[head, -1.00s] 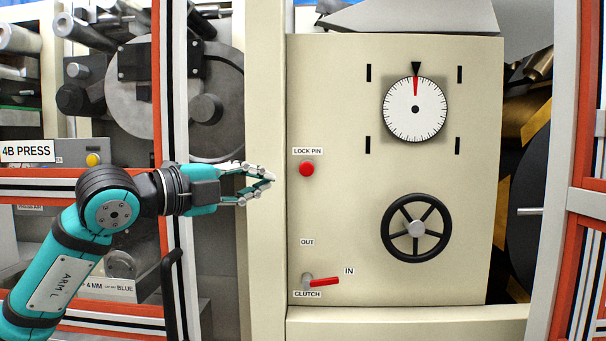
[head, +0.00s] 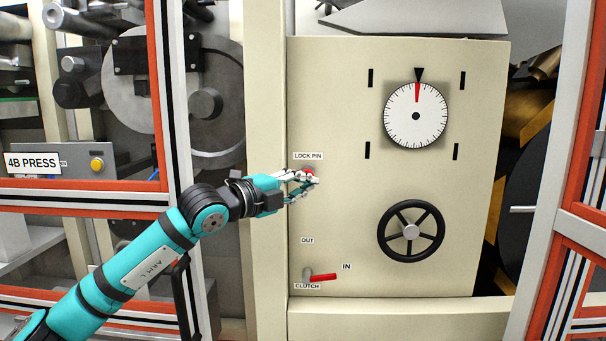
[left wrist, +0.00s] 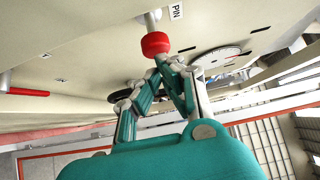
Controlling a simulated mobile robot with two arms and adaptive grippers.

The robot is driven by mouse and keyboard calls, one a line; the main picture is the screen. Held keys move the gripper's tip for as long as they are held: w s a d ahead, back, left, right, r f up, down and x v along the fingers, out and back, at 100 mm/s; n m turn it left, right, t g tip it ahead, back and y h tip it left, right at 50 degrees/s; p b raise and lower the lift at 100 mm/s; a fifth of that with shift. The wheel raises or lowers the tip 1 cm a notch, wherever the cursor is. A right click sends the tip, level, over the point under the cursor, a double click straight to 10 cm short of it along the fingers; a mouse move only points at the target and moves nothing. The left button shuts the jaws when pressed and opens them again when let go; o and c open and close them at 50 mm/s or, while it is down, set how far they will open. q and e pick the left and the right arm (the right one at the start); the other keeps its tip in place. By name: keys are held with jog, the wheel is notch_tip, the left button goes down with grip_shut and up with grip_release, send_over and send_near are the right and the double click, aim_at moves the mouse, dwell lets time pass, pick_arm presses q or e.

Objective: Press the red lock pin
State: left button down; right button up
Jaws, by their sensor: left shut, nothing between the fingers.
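The red lock pin (head: 308,172) is a round red knob on the cream panel (head: 340,200), just under the LOCK PIN label. In the head view my left gripper (head: 314,180) is shut and empty, its fingertips over the lower part of the knob and hiding some of it. In the left wrist view the lock pin (left wrist: 155,43) stands out from the panel on a pale stem. The shut fingertips (left wrist: 168,62) are right at the knob's near face; I cannot tell whether they touch it. My right gripper is not in view.
A dial (head: 416,115) with a red pointer straight up and a black handwheel (head: 411,231) are to the right on the panel. The red-handled clutch lever (head: 321,277) sits below, its handle pointing toward IN. An orange-edged frame (head: 160,100) stands at left.

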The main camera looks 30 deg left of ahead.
pick_arm(q)
jog(key=shift+w, duration=0.15)
jog(key=shift+w+a, duration=0.4)
jog(key=shift+w, duration=0.2)
jog(key=shift+w+a, duration=0.35)
jog(key=shift+w, duration=0.2)
jog(key=shift+a+f, duration=0.1)
